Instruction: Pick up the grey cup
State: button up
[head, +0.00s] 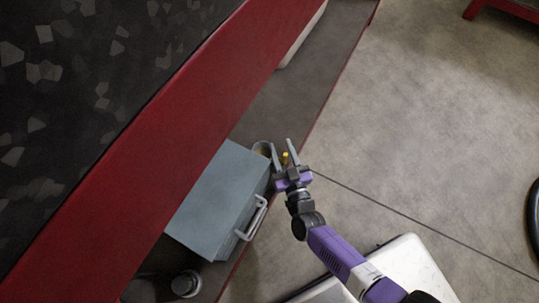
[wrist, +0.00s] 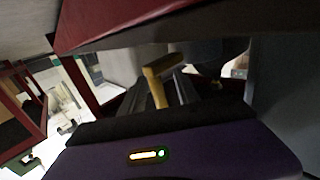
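A round cup-like thing (head: 262,148), greyish with a brownish inside, stands on the lower shelf at the far corner of a grey metal box in the head view. It looks like the grey cup, but it is small and partly hidden. My gripper (head: 281,144) is just to its right, with its two fingers apart and the left finger very close to the cup; I cannot tell whether they touch. A yellow thing (head: 285,157) shows between the fingers, and in the wrist view it is a T-shaped yellow piece (wrist: 157,88).
The grey metal box (head: 215,200) with a light handle (head: 252,218) fills the shelf on the near side. A red beam (head: 130,150) overhangs the shelf (head: 300,85). A dark round thing (head: 187,283) is at the bottom. Open concrete floor (head: 440,130) lies right.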

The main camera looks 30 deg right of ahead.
grip_shut()
